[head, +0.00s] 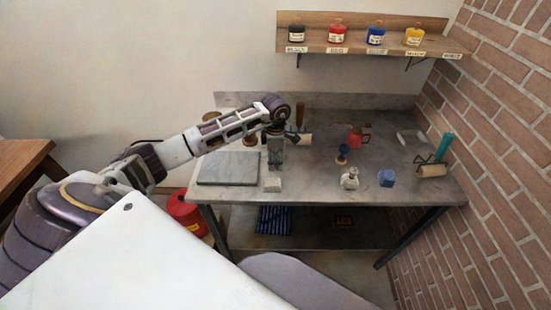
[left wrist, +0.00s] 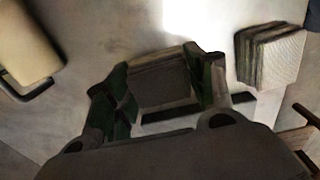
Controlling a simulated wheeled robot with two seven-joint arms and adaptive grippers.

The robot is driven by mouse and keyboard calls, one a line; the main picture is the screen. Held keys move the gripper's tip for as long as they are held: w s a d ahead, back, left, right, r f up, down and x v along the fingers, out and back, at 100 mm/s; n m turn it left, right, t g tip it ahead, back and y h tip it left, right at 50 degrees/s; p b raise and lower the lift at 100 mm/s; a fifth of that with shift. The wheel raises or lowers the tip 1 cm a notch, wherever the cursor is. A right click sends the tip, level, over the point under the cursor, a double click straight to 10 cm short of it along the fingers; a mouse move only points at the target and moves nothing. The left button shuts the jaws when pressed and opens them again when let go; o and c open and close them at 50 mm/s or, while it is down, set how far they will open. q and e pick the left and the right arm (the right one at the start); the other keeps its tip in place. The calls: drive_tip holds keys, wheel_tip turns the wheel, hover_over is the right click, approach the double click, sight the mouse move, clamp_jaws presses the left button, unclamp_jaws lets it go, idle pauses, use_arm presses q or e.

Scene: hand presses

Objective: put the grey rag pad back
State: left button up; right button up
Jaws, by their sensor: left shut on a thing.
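My left gripper (head: 275,158) points down over the left-middle part of the grey bench. In the left wrist view its two dark green fingers (left wrist: 163,88) are shut on a grey layered rag pad (left wrist: 160,72), one finger on each side. A second, paler layered pad (left wrist: 271,55) lies on the bench to the right in that view; it also shows in the head view (head: 272,184), just below the gripper. The held pad is hard to make out in the head view. I cannot tell whether it touches the bench. My right gripper is not in view.
A grey slab (head: 228,168) lies left of the gripper. A cream roller (left wrist: 25,45) is close by. Above is a shelf (head: 370,45) with labelled pots.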

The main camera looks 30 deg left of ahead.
use_arm(q)
drive_tip(key=shift+f, duration=0.15)
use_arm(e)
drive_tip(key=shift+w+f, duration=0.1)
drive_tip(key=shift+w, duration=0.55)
use_arm(q)
drive_tip(key=o, duration=1)
drive_tip(key=shift+r, duration=0.45)
drive_tip(key=shift+r+b, duration=0.4)
drive_tip(key=shift+r, duration=5.3)
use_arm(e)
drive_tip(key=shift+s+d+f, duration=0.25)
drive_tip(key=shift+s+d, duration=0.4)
